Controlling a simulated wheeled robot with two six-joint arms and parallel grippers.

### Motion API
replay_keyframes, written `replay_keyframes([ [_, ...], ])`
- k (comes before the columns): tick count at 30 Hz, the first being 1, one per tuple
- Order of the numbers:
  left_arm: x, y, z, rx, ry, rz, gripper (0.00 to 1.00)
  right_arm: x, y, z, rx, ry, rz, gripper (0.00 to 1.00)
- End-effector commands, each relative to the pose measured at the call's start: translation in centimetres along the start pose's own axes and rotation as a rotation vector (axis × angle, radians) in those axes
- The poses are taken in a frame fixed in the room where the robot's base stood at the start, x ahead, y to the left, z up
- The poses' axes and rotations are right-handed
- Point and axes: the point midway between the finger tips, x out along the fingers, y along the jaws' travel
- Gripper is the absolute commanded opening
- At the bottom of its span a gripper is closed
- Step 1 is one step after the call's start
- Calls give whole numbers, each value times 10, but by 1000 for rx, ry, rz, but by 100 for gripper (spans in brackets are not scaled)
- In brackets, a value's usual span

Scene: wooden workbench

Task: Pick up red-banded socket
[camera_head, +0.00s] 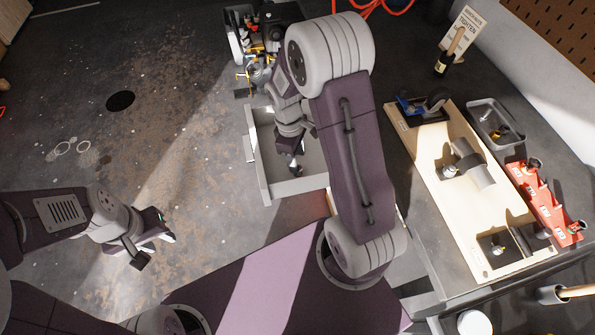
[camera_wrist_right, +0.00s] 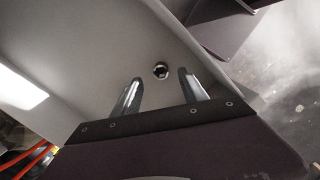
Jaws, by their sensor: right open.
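A small round metal socket (camera_wrist_right: 160,71) sits on the pale grey floor of an open drawer (camera_wrist_right: 75,45) in the right wrist view. A dark opening shows in its middle; I cannot make out a red band. My right gripper (camera_wrist_right: 155,95) is open and empty, with the socket just beyond and between its two fingertips. In the head view my right gripper (camera_head: 289,168) reaches down into the drawer (camera_head: 300,188), and the socket is not visible there. My left gripper (camera_head: 154,252) is open and empty over the floor at the lower left.
The drawer's walls stand close around my right gripper. On the bench to the right are a pale wooden board (camera_head: 430,165) with fixtures, a red holder (camera_head: 545,203) with sockets, and a grey tray (camera_head: 480,112). A cluttered dark bin (camera_head: 235,45) stands beyond the drawer.

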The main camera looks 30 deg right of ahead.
Motion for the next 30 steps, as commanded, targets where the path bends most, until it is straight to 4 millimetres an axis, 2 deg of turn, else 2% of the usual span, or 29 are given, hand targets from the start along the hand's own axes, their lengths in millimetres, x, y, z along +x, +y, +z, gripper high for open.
replay_keyframes([
  [5,1,0,0,0,0,0,36,8,0,0,-1,0,1,50],
  [13,5,0,1,0,0,0,36,53,-2,-2,-1,-2,-2,50],
  [21,5,0,1,0,0,0,36,59,-2,-2,0,1,1,50],
  [22,5,0,1,0,0,0,36,58,-2,-2,0,1,1,48],
  [27,5,0,1,0,0,0,36,58,-2,-2,0,1,1,0],
  [30,5,0,1,0,0,0,36,58,-2,-2,-1,1,1,0],
])
